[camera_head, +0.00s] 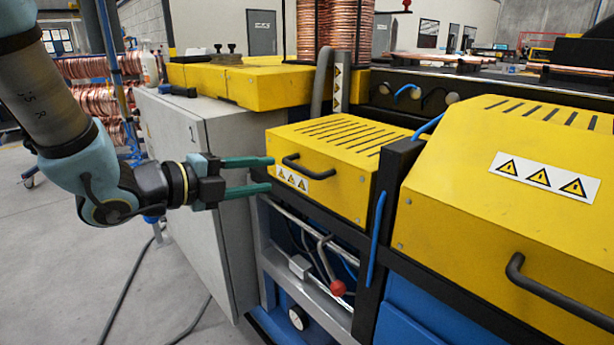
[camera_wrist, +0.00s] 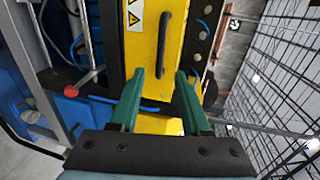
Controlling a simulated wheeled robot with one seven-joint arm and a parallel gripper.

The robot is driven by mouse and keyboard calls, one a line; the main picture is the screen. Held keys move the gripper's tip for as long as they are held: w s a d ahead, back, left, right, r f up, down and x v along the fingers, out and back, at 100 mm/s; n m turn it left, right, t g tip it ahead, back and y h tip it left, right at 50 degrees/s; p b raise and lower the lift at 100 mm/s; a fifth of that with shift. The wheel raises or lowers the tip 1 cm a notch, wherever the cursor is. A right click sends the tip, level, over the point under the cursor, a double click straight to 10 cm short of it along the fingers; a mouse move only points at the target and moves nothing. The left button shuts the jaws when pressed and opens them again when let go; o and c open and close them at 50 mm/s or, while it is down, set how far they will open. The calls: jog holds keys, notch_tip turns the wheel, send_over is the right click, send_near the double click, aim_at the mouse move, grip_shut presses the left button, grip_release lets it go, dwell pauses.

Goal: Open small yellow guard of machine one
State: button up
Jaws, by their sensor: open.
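The small yellow guard (camera_head: 335,150) is a slotted box cover on the machine in the middle of the head view, and it lies closed. Its black handle (camera_head: 309,167) is on the front face, beside a white warning label (camera_head: 292,180). My gripper (camera_head: 271,174) has two green fingers, open and empty, just left of the handle and level with the front face. In the wrist view, the handle (camera_wrist: 163,45) stands beyond the fingertips of my gripper (camera_wrist: 160,75), and the yellow guard (camera_wrist: 145,62) fills the middle. I cannot tell the exact gap between fingers and handle.
A larger yellow guard (camera_head: 510,180) with its own black handle (camera_head: 556,293) stands at the right. A grey cabinet (camera_head: 200,165) is behind my gripper. A red knob (camera_head: 337,288) and hoses sit below the small guard. The floor at left is mostly clear.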

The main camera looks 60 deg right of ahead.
aim_at(299, 171)
jog(key=p+x, duration=0.2)
jog(key=x, duration=0.8)
jog(key=shift+d+p, duration=0.2)
jog(key=shift+p, duration=0.2)
grip_shut()
dwell(0.9)
